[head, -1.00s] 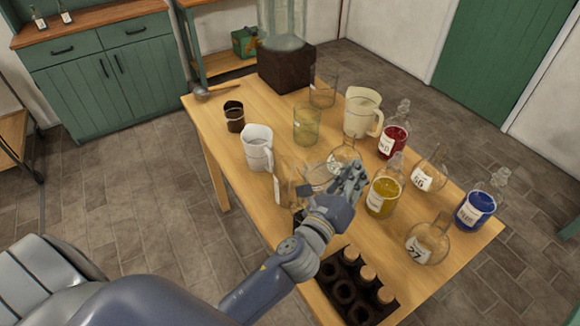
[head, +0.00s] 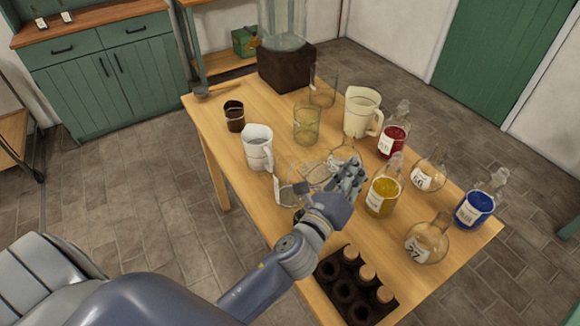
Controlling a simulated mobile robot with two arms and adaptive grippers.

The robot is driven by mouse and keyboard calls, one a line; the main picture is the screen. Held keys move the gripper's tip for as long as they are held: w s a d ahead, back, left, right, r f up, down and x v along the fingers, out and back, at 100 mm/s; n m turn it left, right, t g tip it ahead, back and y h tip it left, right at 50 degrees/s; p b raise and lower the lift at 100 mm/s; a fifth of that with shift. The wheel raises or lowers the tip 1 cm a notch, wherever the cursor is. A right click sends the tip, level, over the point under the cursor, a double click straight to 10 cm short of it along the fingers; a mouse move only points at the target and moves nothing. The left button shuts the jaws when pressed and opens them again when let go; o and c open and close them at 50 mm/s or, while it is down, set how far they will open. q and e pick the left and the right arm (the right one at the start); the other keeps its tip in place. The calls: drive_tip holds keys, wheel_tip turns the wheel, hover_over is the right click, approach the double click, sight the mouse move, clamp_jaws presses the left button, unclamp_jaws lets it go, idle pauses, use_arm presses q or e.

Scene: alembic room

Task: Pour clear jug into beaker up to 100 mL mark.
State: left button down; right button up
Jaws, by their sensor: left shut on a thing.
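My left gripper (head: 346,178) reaches in over the right-hand middle of the table and is shut on a clear glass vessel (head: 318,174), which seems to be the clear jug. Its outline is faint, and my fingers hide part of it. Another see-through piece with a pale label (head: 277,188) shows just left of it; I cannot tell whether it belongs to the same vessel. A clear beaker-like glass (head: 323,88) stands upright at the back, and a yellow-green glass (head: 306,125) stands nearer. I cannot read any mark or liquid level. My right gripper is not in view.
A white jug (head: 258,150) and a cream jug (head: 360,112) stand on the table (head: 225,165). Red (head: 392,140), yellow (head: 382,195) and blue (head: 474,208) flasks, clear flasks (head: 427,240) and a dark bottle rack (head: 352,290) crowd the right and front.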

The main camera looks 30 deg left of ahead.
use_arm(q)
drive_tip(key=shift+a+r+n+p, duration=0.35)
drive_tip(key=shift+r+n, duration=0.05)
drive_tip(key=shift+r, duration=0.3)
drive_tip(key=shift+a+r+n+p, duration=0.3)
drive_tip(key=shift+r+n, duration=0.1)
idle(1.1)
drive_tip(key=shift+f, duration=0.1)
drive_tip(key=shift+d+f+m+b, duration=0.4)
drive_tip(key=shift+d+f+m, duration=0.1)
drive_tip(key=shift+f, duration=0.15)
drive_tip(key=shift+d+f+m+b, duration=0.3)
drive_tip(key=shift+d+f+m, duration=0.15)
drive_tip(key=shift+f+m, duration=0.35)
drive_tip(key=shift+d+f+m+b, duration=0.3)
drive_tip(key=shift+d+f+m, duration=0.15)
drive_tip(key=shift+f+m, duration=0.3)
drive_tip(key=d+m+p, duration=0.1)
drive_tip(key=m, duration=0.1)
drive_tip(key=d+f+m+p, duration=0.1)
drive_tip(key=m, duration=0.1)
drive_tip(key=d+f+m+p, duration=0.1)
drive_tip(key=m, duration=0.1)
drive_tip(key=shift+d+f+g, duration=0.25)
drive_tip(key=shift+d+g, duration=0.05)
drive_tip(key=shift+d, duration=0.05)
